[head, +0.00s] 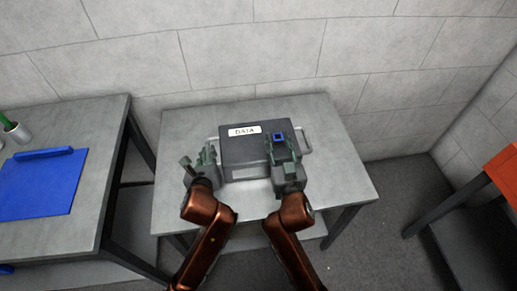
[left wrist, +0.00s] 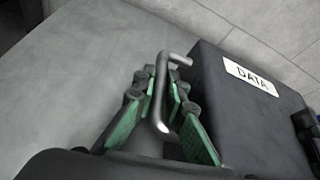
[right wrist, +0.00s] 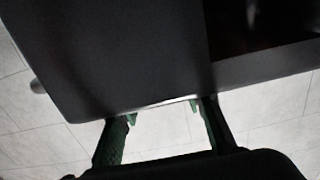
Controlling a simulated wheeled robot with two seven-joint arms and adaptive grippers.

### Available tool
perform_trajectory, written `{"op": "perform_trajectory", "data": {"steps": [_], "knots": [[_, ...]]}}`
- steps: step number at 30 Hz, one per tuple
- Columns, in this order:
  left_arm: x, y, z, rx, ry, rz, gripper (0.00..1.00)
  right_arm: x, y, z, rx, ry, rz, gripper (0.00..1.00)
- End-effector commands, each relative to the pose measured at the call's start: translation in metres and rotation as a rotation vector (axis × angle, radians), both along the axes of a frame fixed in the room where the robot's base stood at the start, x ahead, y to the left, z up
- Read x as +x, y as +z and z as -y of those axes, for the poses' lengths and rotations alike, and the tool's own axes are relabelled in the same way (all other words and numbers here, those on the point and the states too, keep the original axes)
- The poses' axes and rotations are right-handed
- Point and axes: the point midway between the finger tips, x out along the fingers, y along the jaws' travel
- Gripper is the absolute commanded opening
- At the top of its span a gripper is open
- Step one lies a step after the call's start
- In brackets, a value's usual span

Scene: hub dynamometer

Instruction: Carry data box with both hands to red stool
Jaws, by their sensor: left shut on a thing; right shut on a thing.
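The data box (head: 256,148), dark grey with a white DATA label, rests on a grey table (head: 345,180). It has a metal handle at each side. My left gripper (head: 203,163) is at the box's left side. In the left wrist view, its green-padded fingers (left wrist: 158,100) are on either side of the left handle (left wrist: 161,90), shut on it. My right gripper (head: 281,150) is at the right part of the box and covers some of it. In the right wrist view its fingertips (right wrist: 163,108) meet the box's edge; the exact gripped part is unclear. The red stool (head: 503,170) is cut off at the right edge.
Another grey table (head: 110,150) stands at the left with a blue mat (head: 42,190) and a cup (head: 17,132). A block wall runs behind. Floor (head: 385,220) shows between the box's table and the red stool.

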Motion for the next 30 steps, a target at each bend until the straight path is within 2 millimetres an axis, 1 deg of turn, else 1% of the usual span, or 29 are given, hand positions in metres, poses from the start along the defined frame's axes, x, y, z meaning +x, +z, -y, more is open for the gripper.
{"op": "perform_trajectory", "data": {"steps": [1,5,20,21,26,30], "knots": [[0.0,0.0,-0.001,0.001,0.002,0.0,0.0,0.0,0.0,0.0,0.0,0.0,0.0,0.09],[0.0,0.0,-0.001,0.001,0.002,0.0,0.0,0.0,0.0,0.0,0.0,0.0,0.0,0.0],[0.0,0.0,-0.001,0.001,0.003,-0.001,0.0,0.0,0.0,0.0,0.0,0.0,0.0,0.0],[0.0,0.004,-0.001,0.0,0.003,0.008,0.0,0.0,0.004,0.0,0.001,0.001,0.009,0.0],[0.0,0.006,-0.001,0.0,0.002,0.009,0.0,-0.001,0.007,0.0,0.001,0.001,0.01,0.0],[-0.001,0.016,-0.001,0.0,0.002,0.016,0.0,-0.002,0.017,0.0,0.0,0.001,0.017,0.0]]}}
